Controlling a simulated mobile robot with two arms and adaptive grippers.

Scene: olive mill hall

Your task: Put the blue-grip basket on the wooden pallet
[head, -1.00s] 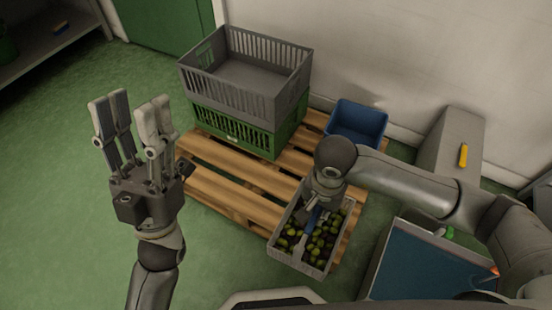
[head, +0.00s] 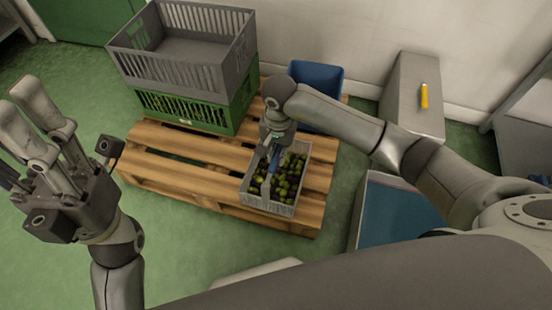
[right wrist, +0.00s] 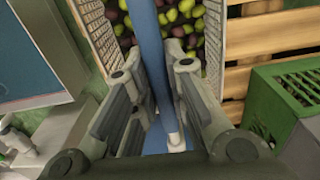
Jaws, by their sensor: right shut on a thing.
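The blue-grip basket is a pale grey slatted crate (head: 268,206) full of green and dark olives, with a blue bar grip (head: 275,158) across it. My right gripper (head: 275,146) is shut on the blue grip from above; the grip runs between its fingers in the right wrist view (right wrist: 158,85). The basket appears upright over the right front part of the wooden pallet (head: 170,165). I cannot tell whether its base touches the boards. My left gripper (head: 42,135) is open and empty at the far left, away from the basket.
A grey crate (head: 185,70) sits on a green crate (head: 185,112) at the pallet's back left. A blue bin (head: 316,80) stands behind the basket. A grey box with a yellow handle (head: 412,95) and a blue-topped surface (head: 385,220) lie right. Front-left pallet boards are bare.

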